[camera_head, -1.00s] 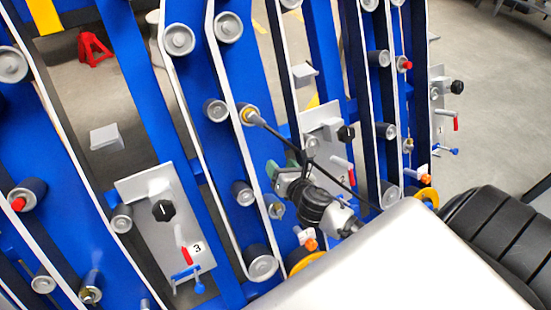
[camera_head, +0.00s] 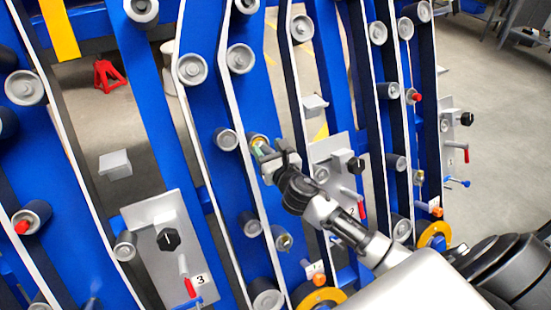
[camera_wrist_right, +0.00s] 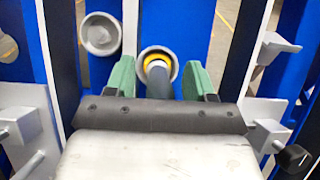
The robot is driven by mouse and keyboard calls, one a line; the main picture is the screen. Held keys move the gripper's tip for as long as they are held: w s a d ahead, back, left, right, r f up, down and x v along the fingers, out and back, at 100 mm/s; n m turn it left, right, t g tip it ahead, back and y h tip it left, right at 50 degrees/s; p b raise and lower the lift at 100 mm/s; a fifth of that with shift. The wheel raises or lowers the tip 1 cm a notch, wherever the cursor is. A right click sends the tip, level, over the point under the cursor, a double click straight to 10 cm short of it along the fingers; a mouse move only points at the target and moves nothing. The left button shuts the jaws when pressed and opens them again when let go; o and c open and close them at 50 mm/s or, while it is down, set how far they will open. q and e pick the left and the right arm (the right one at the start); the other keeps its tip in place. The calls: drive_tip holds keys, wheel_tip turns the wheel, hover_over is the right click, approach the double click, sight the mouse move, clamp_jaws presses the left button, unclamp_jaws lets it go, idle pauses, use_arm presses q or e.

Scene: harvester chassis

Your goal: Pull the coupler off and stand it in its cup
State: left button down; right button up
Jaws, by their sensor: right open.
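The coupler shows in the right wrist view as a dark grey cylinder (camera_wrist_right: 158,84) with a yellow ring (camera_wrist_right: 156,62) at its far end. That end sits in a round grey socket on the blue frame. In the head view only its yellowish end (camera_head: 258,139) shows; my gripper covers the rest. My right gripper (camera_head: 263,152) is open, with its green fingers on either side of the coupler. In the right wrist view gaps show between both fingers and the cylinder. I cannot make out which thing is its cup. My left gripper is not in view.
Rollers and white belts run along the blue frame around the gripper. A grey plate marked 3 (camera_head: 150,230) with a black knob stands at lower left. Another plate (camera_head: 330,150) with a knob is just right of my gripper. A red stand (camera_head: 108,76) is on the floor behind.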

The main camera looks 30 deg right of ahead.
sight(273, 151)
drive_tip(key=shift+w, duration=0.35)
drive_tip(key=shift+c, duration=0.5)
clamp_jaws()
drive_tip(key=shift+s+a+r+p, duration=0.1)
drive_tip(key=shift+s+r+p, duration=0.4)
drive_tip(key=shift+s+p, duration=0.25)
drive_tip(key=shift+s+r+p, duration=0.45)
drive_tip(key=shift+s+p, duration=0.1)
drive_tip(key=shift+s, duration=0.25)
drive_tip(key=s+a, duration=0.3)
drive_tip(key=s, duration=0.2)
drive_tip(key=s+a+r, duration=0.1)
drive_tip(key=s+a, duration=0.1)
drive_tip(key=s, duration=0.4)
drive_tip(key=s+a+r+y, duration=0.1)
drive_tip(key=s+a, duration=0.2)
drive_tip(key=s, duration=0.3)
drive_tip(key=shift+s+a+r+n, duration=0.25)
drive_tip(key=shift+a+n, duration=0.05)
drive_tip(key=shift+a, duration=0.05)
